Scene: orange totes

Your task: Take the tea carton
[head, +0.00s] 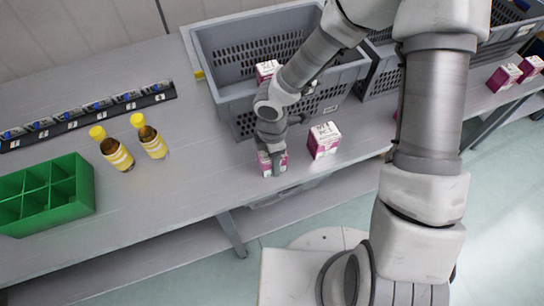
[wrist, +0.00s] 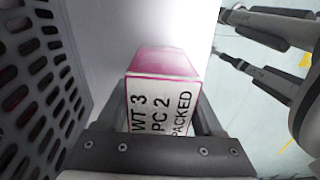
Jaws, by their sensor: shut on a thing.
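A small white and magenta tea carton (head: 265,159) stands near the front edge of the grey table, in front of a grey crate. My gripper (head: 272,166) reaches down over it and is shut on it, with fingers on both sides. In the wrist view the carton (wrist: 160,92) sits between the two fingers, its white face reading WT 3, PC 2, PACKED. The gripper partly hides the carton in the head view. A similar carton (head: 324,141) stands just to the right, apart from it.
The grey crate (head: 205,75) holds another similar carton (head: 266,70). Two yellow-capped bottles (head: 118,153), a green divided box (head: 75,205) and a black labelled strip (head: 90,115) are at left. More cartons (head: 503,78) lie far right. The table between bottles and gripper is clear.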

